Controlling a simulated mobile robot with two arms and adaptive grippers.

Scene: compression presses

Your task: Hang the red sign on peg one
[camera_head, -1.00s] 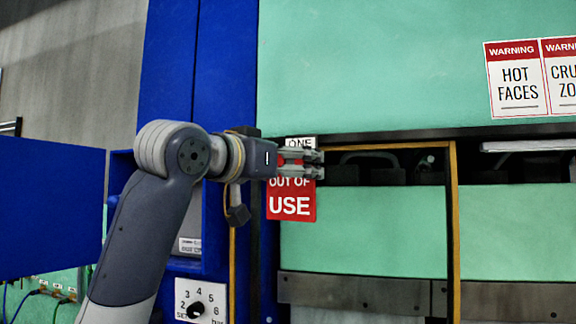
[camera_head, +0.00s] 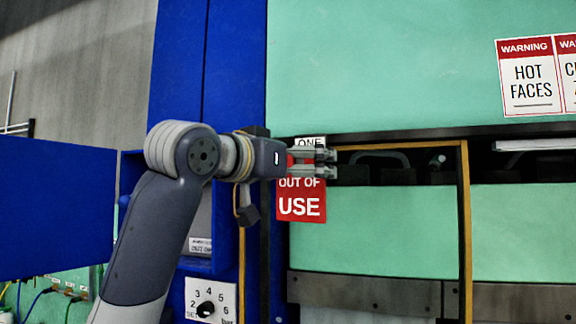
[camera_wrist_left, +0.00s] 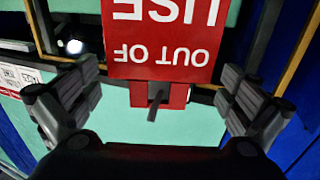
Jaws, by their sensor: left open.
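The red sign (camera_head: 301,203) with white "OUT OF USE" lettering hangs upright at the left edge of the press opening, below a white "ONE" label (camera_head: 310,143). In the left wrist view the sign (camera_wrist_left: 160,45) appears upside down, and a dark peg (camera_wrist_left: 156,100) shows at its narrow red tab. My left gripper (camera_head: 331,164) is in front of the sign's top and the label, partly hiding them. In the wrist view its fingers (camera_wrist_left: 157,100) are spread wide on either side of the tab, apart from it. My right gripper is not in view.
A blue panel (camera_head: 55,200) stands out at the left. A dial plate (camera_head: 210,299) is below my left arm. The yellow-edged press opening (camera_head: 465,230) lies right of the sign. Warning signs (camera_head: 529,76) are at upper right.

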